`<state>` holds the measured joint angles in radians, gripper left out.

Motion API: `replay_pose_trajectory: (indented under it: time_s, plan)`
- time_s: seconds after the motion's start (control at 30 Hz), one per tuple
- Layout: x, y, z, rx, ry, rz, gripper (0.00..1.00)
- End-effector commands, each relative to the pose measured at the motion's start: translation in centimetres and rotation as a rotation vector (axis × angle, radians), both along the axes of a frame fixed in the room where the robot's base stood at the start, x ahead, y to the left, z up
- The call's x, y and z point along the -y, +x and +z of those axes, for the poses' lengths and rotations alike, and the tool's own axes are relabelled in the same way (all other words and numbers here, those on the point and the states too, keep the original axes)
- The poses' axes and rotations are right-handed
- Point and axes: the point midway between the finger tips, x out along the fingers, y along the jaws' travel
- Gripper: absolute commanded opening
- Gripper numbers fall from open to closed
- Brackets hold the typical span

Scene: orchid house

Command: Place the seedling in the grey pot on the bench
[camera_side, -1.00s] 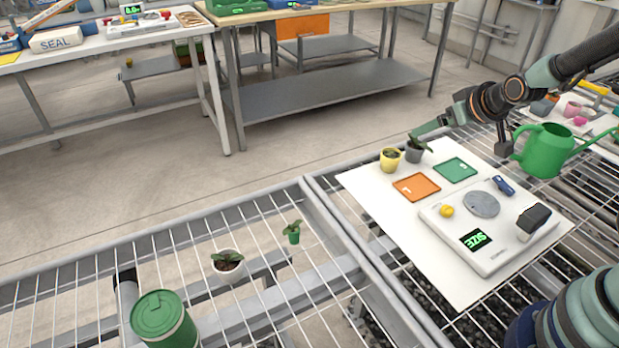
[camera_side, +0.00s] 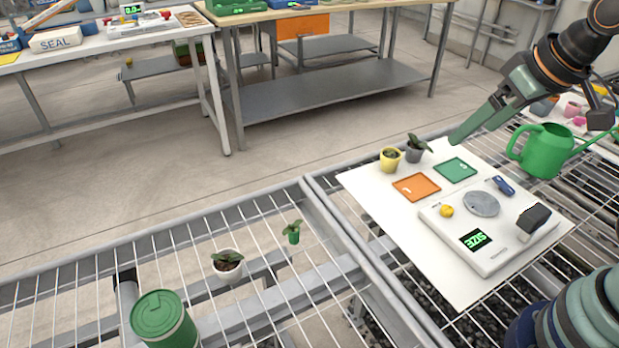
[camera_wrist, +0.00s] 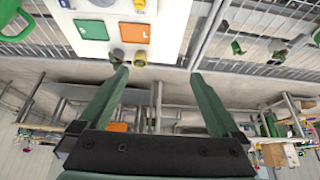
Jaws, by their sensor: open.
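The grey pot (camera_side: 414,154) holds a dark-leaved seedling (camera_side: 418,142) and stands upright on the white board (camera_side: 366,187), next to the yellow pot (camera_side: 390,160). The grey pot also shows in the wrist view (camera_wrist: 117,56), close to the left fingertip in the picture. My gripper (camera_side: 472,133) is open and empty, to the right of the grey pot and apart from it in the side view. Both its fingers show spread in the wrist view (camera_wrist: 160,74). The wire-mesh bench (camera_side: 345,250) carries the board.
An orange tray (camera_side: 416,187), a green tray (camera_side: 455,170) and a scale (camera_side: 483,262) are on the board. A green watering can (camera_side: 545,151) stands right. A white pot (camera_side: 229,274), a small green pot (camera_side: 294,237) and a green canister (camera_side: 163,323) are left. Mesh between is clear.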

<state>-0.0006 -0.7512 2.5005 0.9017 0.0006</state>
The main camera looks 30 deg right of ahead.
Motion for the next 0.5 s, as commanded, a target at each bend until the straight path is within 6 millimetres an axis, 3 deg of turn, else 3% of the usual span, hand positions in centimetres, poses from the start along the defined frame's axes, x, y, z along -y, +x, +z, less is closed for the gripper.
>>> replay_pose_trajectory:
  time_s: [0.17,0.27,0.5]
  plan:
    - [0.1,0.3,-0.1,0.003,0.012,-0.027,0.99]
    - [0.4,1.3,-0.6,0.015,0.062,-0.129,0.99]
    - [2.1,5.8,-2.9,0.09,0.327,-0.621,0.99]
